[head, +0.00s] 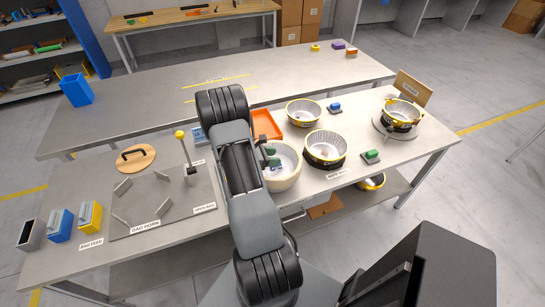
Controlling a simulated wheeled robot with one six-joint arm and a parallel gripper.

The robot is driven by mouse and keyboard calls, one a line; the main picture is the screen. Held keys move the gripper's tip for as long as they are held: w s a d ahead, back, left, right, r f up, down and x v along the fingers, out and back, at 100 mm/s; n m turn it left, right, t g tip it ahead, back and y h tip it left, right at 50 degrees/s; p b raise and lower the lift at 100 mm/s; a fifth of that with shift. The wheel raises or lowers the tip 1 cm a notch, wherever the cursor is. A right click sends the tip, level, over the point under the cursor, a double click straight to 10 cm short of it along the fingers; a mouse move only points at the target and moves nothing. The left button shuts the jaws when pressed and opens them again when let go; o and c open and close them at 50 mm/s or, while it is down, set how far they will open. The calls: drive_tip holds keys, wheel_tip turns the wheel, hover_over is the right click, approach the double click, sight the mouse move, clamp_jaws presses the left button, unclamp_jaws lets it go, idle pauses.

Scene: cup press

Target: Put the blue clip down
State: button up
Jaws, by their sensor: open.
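A small blue piece (334,106), which looks like the blue clip, rests on a dark pad on the table, to the right of the back basket. My arm reaches across the table's middle. My gripper (270,156) shows partly past the arm, over the left cream bowl (284,180). Its jaws are open, but the arm covers much of it. A small teal-green patch shows at the gripper; I cannot tell whether it is a clip or part of the gripper. The blue piece stands well apart from the gripper.
Black-and-yellow baskets stand at the back (303,112) and middle (325,149); another (402,113) sits on a round stand at right. A green piece (371,156) lies on a pad. An orange tray (266,124) is behind my arm. A grey board (160,205) with upright plates lies left.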

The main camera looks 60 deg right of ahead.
drive_tip(key=shift+s+f, duration=0.1)
drive_tip(key=shift+r+p, duration=0.3)
drive_tip(key=shift+p, duration=0.05)
drive_tip(key=b+v, duration=0.2)
drive_tip(key=v, duration=0.9)
drive_tip(key=s+a+r+m+t+y, duration=0.1)
drive_tip(key=a+r+m+t+y, duration=0.2)
drive_tip(key=a, duration=0.7)
drive_tip(key=s+a+r+m+t+y, duration=0.2)
drive_tip(key=a+r+m+t+y, duration=0.1)
drive_tip(key=a+r, duration=0.4)
drive_tip(key=s+a+r+m+t+y, duration=0.1)
drive_tip(key=a+r+m+t+y, duration=0.3)
drive_tip(key=a, duration=0.8)
drive_tip(key=r+t, duration=0.2)
drive_tip(key=t, duration=0.1)
drive_tip(key=shift+s+a, duration=0.35)
drive_tip(key=shift+a, duration=0.05)
drive_tip(key=shift+c, duration=0.4)
